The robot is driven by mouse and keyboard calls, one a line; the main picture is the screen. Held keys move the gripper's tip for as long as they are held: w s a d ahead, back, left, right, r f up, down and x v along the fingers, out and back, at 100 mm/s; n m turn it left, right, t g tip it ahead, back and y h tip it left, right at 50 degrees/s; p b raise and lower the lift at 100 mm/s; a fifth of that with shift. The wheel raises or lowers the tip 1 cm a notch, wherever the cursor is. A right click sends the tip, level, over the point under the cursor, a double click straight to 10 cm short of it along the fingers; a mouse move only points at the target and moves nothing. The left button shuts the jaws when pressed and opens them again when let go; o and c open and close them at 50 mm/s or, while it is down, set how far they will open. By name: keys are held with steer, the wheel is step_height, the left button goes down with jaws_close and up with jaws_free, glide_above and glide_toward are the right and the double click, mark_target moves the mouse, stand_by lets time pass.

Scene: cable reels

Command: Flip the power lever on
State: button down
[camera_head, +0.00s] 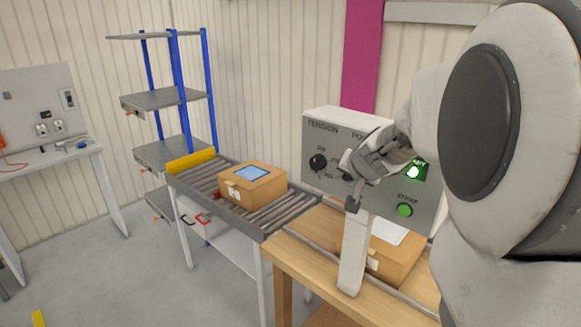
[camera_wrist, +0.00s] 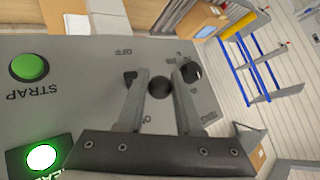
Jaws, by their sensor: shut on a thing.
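The grey control box (camera_head: 318,125) stands at the right of the head view, with TENSION, POWER and STRAP markings. My gripper (camera_head: 352,180) is at its front face, over the POWER area. In the wrist view, the fingers of my gripper (camera_wrist: 156,78) straddle the black round end of the power lever (camera_wrist: 158,87), between the OFF and ON labels. The gripper is shut on the lever, though some gap shows beside its end. The lever's shaft is hidden, so I cannot tell its exact setting. A green ready lamp (camera_head: 413,172) glows; it also shows in the wrist view (camera_wrist: 42,158).
The tension knob (camera_head: 318,162) is close left of my gripper. The green STRAP button (camera_head: 404,210) is lower right. A wooden bench (camera_head: 290,255) lies below. A roller conveyor (camera_head: 200,178) bears a carton (camera_head: 265,190). Blue-posted shelves (camera_head: 165,98) stand behind.

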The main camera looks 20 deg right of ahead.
steer(key=shift+w+d+r, duration=0.1)
steer(key=shift+d+r, duration=0.05)
steer(key=shift+r, duration=0.15)
steer(key=c, duration=0.5)
jaws_free()
steer(key=shift+c, duration=0.2)
steer(key=shift+f, duration=0.1)
